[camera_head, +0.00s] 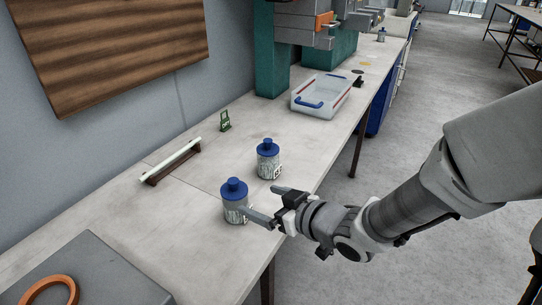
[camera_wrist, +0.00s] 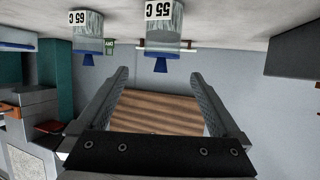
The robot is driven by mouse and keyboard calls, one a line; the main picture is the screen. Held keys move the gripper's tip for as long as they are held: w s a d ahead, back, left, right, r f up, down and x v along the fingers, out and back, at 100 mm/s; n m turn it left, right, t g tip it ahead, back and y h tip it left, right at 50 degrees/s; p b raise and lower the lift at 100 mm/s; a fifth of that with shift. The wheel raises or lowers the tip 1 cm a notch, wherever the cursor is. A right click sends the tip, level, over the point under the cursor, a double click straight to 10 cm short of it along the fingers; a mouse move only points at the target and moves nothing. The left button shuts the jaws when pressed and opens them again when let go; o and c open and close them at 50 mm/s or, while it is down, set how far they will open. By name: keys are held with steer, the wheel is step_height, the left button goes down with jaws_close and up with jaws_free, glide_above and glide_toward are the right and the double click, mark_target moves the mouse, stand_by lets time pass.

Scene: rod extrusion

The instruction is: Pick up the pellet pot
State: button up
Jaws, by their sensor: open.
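Two clear pots with blue lids stand upright on the bench. The nearer pot (camera_head: 236,214) is beside my gripper (camera_head: 267,201), and in the wrist view it appears to be the one labelled 55 C (camera_wrist: 163,32). The wrist view is upside down. My gripper (camera_wrist: 160,74) is open and empty there, with the 55 C pot roughly centred beyond its fingers. One finger overlaps the nearer pot's edge in the head view; I cannot tell whether they touch.
A pale rod lies on a brown rest (camera_head: 172,162) near the wall. A clear tray (camera_head: 322,96) with blue handles sits farther back, near a teal machine (camera_head: 270,55). An orange ring (camera_head: 48,290) lies on a grey block at front left.

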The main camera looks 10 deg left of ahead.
mark_target(243, 195)
steer(key=x, duration=0.2)
steer(key=b+x, duration=0.1)
steer(key=x, duration=0.5)
steer(key=shift+a+f, duration=0.15)
steer(key=shift+f, duration=0.2)
steer(key=shift+r+b+x, duration=0.15)
steer(key=shift+b+x, duration=0.5)
steer(key=shift+x, duration=0.85)
steer(key=shift+r+b+x, duration=0.2)
steer(key=shift+b+x, duration=0.45)
steer(key=shift+x, duration=0.85)
steer(key=shift+a, duration=0.2)
steer(key=shift+c, duration=0.2)
steer(key=shift+r, duration=0.1)
jaws_close()
